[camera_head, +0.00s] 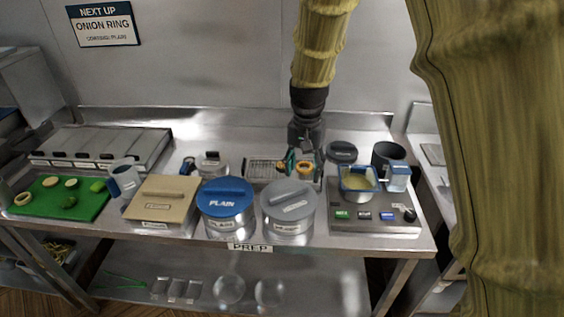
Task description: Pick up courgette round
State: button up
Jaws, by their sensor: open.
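Small pale rounds lie on the green board (40,212) at the far left. Two pale discs, one (49,182) and another (71,184), look like courgette rounds, but they are too small to be sure. A ring-like piece (22,198) lies at the board's left, and green pieces (68,202) lie nearer its right side. My gripper (303,163) is open, low over the wire-rack tray (262,171) at the back centre, far right of the board. A small orange ring-like thing shows by its fingertips; I cannot tell whether they touch.
A white jug (124,180), a tan lidded box (163,198), a blue-lidded PLAIN tub (226,197) and a grey-lidded tub (288,203) line the bench front. Lidded bins (100,146) stand behind the board. A scale-like unit (375,222) with a batter container (358,181) is at right.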

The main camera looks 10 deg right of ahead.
aim_at(280, 166)
jog(key=i, duration=0.9)
